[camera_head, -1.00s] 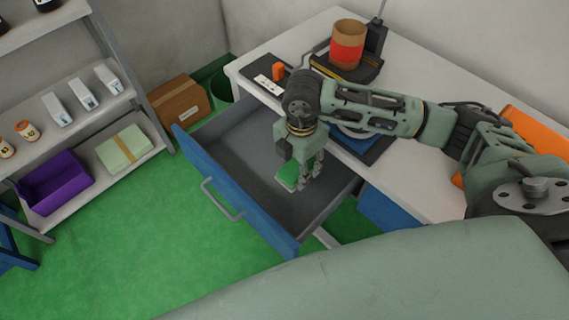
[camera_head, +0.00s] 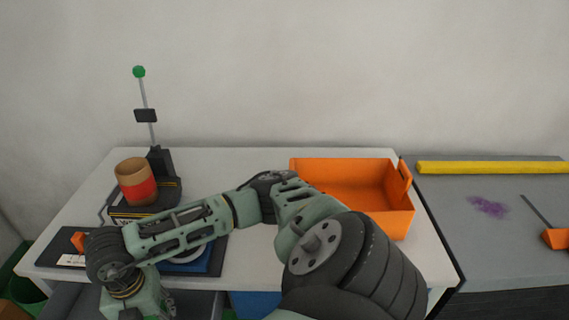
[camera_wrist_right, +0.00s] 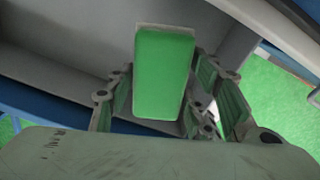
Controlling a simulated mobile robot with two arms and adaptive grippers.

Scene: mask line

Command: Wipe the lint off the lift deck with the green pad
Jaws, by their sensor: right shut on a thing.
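The green pad (camera_wrist_right: 164,75) shows in the right wrist view as a green block with a pale far edge. It is between the fingers of my right gripper (camera_wrist_right: 165,105), which is shut on it, inside or just above the grey drawer. In the head view only the upper part of my right gripper (camera_head: 148,305) shows at the bottom left; its fingertips are cut off. The lint (camera_head: 489,206) is a purple smudge on the grey lift deck (camera_head: 455,225) at the right. My left gripper is not in view.
An orange bin (camera_head: 400,215) stands on the white table (camera_head: 270,160) beside the deck. A yellow bar (camera_head: 490,167) runs along the deck's back, and an orange-headed tool (camera_head: 555,238) lies right of the lint. A brown cup (camera_head: 135,182) and a post (camera_head: 152,125) stand at left.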

